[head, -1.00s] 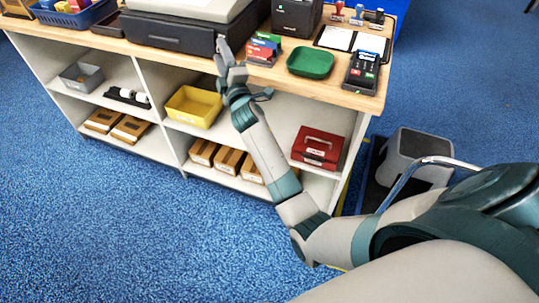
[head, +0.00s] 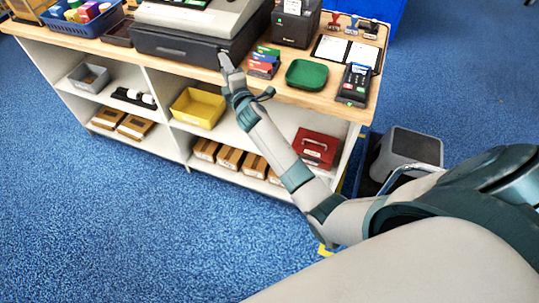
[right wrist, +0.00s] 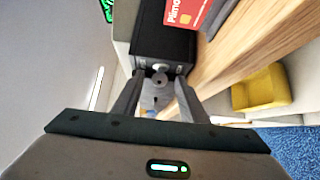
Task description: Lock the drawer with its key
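The black drawer (head: 180,46) sits under the cash register on the counter and looks shut. My right gripper (head: 222,62) is at the right end of its front. In the right wrist view the dark drawer end (right wrist: 165,42) lies ahead of my right gripper (right wrist: 160,84). Its fingers are apart, on either side of a small grey key-like piece (right wrist: 160,79) with a round head, at the drawer's face. I see gaps beside this piece, so the fingers do not look closed on it. My left gripper is not in view.
The cash register (head: 198,16) stands on the drawer. Small card boxes (head: 264,62), a green tray (head: 306,73) and a card terminal (head: 355,84) lie to the right on the counter (head: 300,98). Shelves below hold a yellow bin (head: 198,107) and a red box (head: 316,147).

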